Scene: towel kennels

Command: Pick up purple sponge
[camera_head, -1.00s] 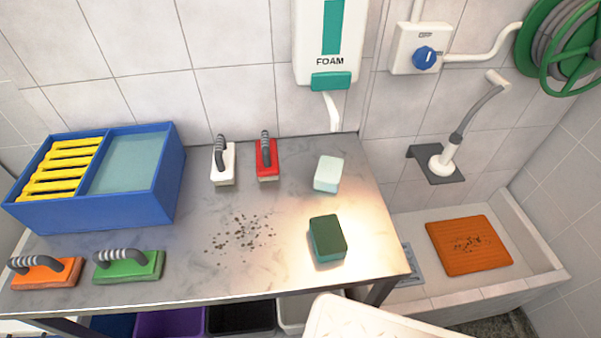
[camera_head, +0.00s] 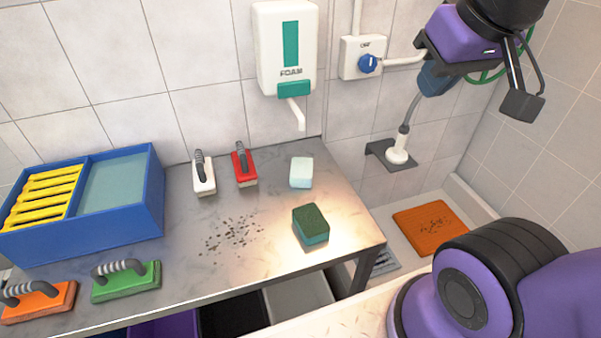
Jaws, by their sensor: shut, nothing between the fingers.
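I see no purple sponge in the head view. Two other sponges lie on the metal table (camera_head: 190,262): a teal sponge with a dark green top (camera_head: 311,226) near the right front, and a pale mint sponge (camera_head: 301,172) behind it. My gripper (camera_head: 522,105) is at the upper right, raised in front of the wall, well to the right of both sponges and apart from them. It is shut and empty. My purple arm covers the lower right.
A blue divided box (camera_head: 158,205) with yellow slats stands at the table's left. Handled brushes in white (camera_head: 204,176), red (camera_head: 245,166), orange (camera_head: 40,300) and green (camera_head: 126,282) lie about. An orange mat (camera_head: 428,228) lies in the basin. A foam dispenser (camera_head: 285,45) hangs above.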

